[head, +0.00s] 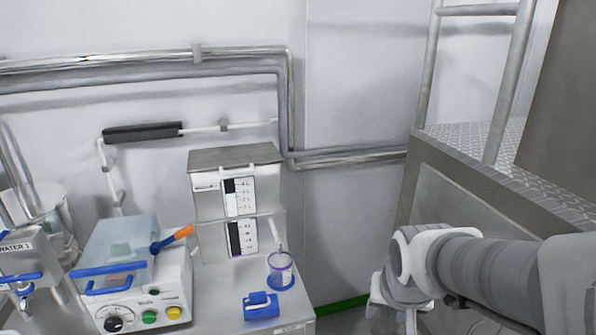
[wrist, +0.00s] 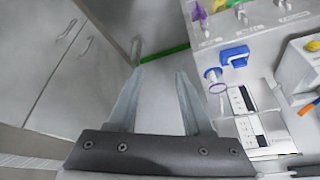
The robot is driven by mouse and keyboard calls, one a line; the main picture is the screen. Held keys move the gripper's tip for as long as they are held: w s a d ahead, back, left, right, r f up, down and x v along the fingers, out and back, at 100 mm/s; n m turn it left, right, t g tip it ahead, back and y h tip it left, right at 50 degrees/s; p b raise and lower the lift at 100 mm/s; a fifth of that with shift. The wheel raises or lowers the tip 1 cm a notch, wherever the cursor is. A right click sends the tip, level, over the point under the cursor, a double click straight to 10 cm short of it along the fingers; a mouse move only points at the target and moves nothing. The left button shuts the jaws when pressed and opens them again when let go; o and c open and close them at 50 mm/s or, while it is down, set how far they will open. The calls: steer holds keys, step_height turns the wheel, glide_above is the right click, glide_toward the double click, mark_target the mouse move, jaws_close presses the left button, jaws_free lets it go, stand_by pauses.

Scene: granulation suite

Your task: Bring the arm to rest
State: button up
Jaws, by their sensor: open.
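My gripper (wrist: 160,78) is open and empty in the wrist view, its two fingers spread over bare floor beside the bench. In the head view my gripper (head: 392,318) hangs at the lower right, right of the bench and clear of it, partly cut off by the bottom edge. My arm reaches in from the right edge.
The bench holds a machine with a blue-handled clear lid (head: 118,255), an orange-handled tool (head: 178,237), a grey level-gauge unit (head: 208,206), a clear cup (head: 281,270) and a blue block (head: 261,307). A metal platform (head: 480,185) with railing stands right.

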steer(key=s+a+r+n, duration=0.1)
steer(key=s+r+n, duration=0.1)
steer(key=s+r, duration=0.6)
steer(key=shift+s+r+n+t+y, duration=0.3)
steer(key=shift+s+r+t, duration=0.1)
steer(key=shift+r, duration=0.05)
